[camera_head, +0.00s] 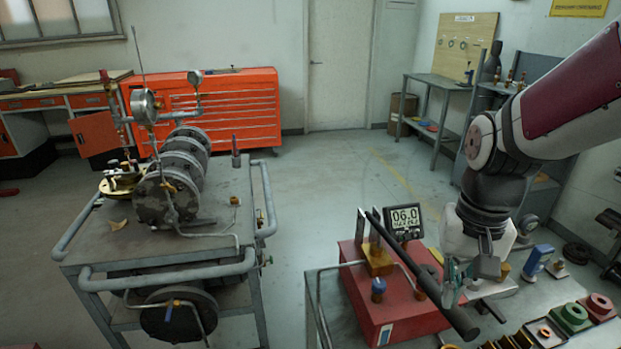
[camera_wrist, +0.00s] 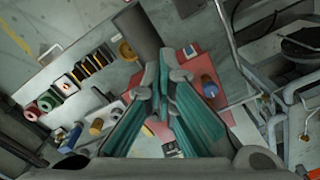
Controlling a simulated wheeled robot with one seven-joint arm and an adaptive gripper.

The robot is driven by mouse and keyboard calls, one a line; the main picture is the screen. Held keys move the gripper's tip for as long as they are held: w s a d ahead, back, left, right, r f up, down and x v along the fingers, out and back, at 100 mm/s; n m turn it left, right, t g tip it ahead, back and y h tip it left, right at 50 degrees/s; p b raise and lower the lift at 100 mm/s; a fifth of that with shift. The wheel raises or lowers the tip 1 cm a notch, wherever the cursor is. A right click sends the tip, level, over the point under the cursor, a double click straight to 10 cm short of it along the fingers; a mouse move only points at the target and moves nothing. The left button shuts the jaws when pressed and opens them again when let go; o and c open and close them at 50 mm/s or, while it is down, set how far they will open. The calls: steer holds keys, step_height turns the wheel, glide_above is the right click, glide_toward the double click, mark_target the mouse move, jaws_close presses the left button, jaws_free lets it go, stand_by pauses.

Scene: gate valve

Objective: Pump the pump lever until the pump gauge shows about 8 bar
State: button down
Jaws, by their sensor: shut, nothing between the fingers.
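The pump is a red box (camera_head: 375,300) on the bench at the front right. Its long dark lever (camera_head: 430,287) slants down toward the front right over the box. The digital pump gauge (camera_head: 405,218) at the box's back reads 06.0. My gripper (camera_head: 452,283) is beside the lever's lower half, on its right. Its green fingers also show in the wrist view (camera_wrist: 164,62), with their tips together and nothing held. The lever's thick dark end (camera_wrist: 138,30) shows just beyond the fingertips there. Whether the fingers touch the lever I cannot tell.
A blue-capped fitting (camera_head: 378,288) stands on the pump box. Green and red flanges (camera_head: 572,316) and small brass parts lie on the bench at the front right. A cart with a piped valve assembly (camera_head: 168,195) stands at the left. The floor between is clear.

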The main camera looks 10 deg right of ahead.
step_height(320, 180, down, 8)
steer(key=b, duration=0.4)
steer(key=shift+r+b, duration=0.15)
steer(key=shift+b, duration=0.2)
stand_by(0.5)
step_height(320, 180, up, 9)
steer(key=p, duration=0.7)
steer(key=shift+s+r+p, duration=0.15)
steer(key=shift+r+p, duration=0.05)
steer(key=shift+p, duration=0.2)
steer(key=shift+r, duration=0.1)
stand_by(0.6)
